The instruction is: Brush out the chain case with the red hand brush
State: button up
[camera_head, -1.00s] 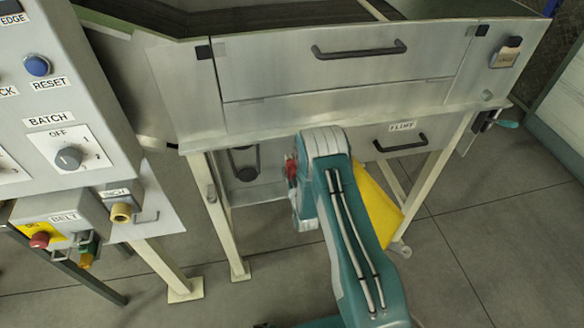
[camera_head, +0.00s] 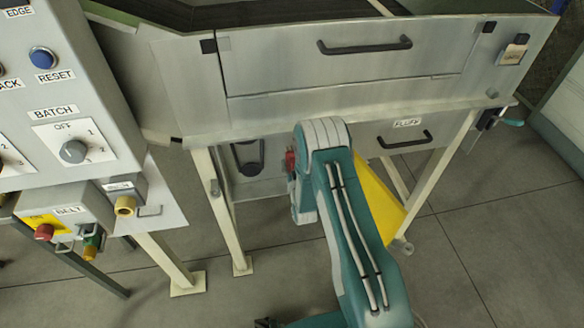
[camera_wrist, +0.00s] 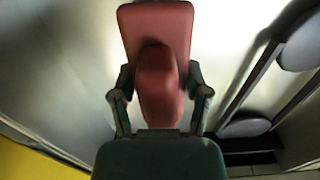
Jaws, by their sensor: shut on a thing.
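The red hand brush (camera_wrist: 155,27) stands upright in the middle of the wrist view, its broad end away from me. My gripper (camera_wrist: 160,92) is shut on its handle, one finger on each side. In the head view only a small red part (camera_head: 290,161) shows beside my arm; my gripper is mostly hidden there. The chain case (camera_head: 274,189) is the grey panelled space under the machine, with a dark loop (camera_head: 248,157) on it. In the wrist view, round discs and dark strands (camera_wrist: 247,90) lie right of the brush. Bristles and any dirt cannot be made out.
A drawer labelled FLUFF (camera_head: 404,139) is right of my arm, above a yellow panel (camera_head: 379,203). A pale machine leg (camera_head: 222,212) stands left of the case. A control box (camera_head: 62,110) and belt switch box (camera_head: 68,217) fill the left. The floor at lower right is clear.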

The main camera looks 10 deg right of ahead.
aim_at(292, 158)
jog(key=shift+r, duration=5.35)
jog(key=shift+w, duration=0.1)
jog(key=shift+c, duration=0.4)
jog(key=shift+f, duration=5.1)
jog(key=shift+w+f, duration=0.1)
jog(key=shift+f, duration=1.6)
jog(key=shift+s, duration=3.05)
